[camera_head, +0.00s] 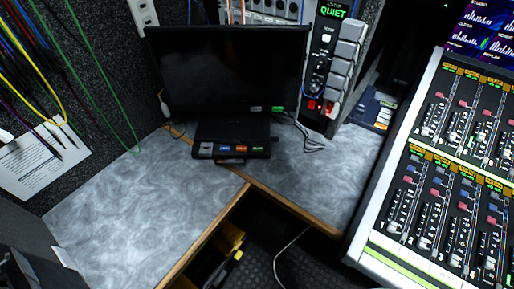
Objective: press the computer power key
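A computer with a dark, blank screen (225,75) stands in the corner of the grey desk. In front of and below the screen is a flat black unit (232,133). Its front edge carries several small coloured keys or labels, among them a blue one (225,149), an orange one (241,149) and a green one (257,149). Their lettering is too small to read, so I cannot tell which is the power key. No gripper of mine can be made out in the head view.
The grey desk (140,210) has clear room left of the computer. A large mixing console (445,170) fills the right side. A vertical panel with a lit QUIET sign (332,13) stands behind. Cables hang over a paper sheet (42,160) at left.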

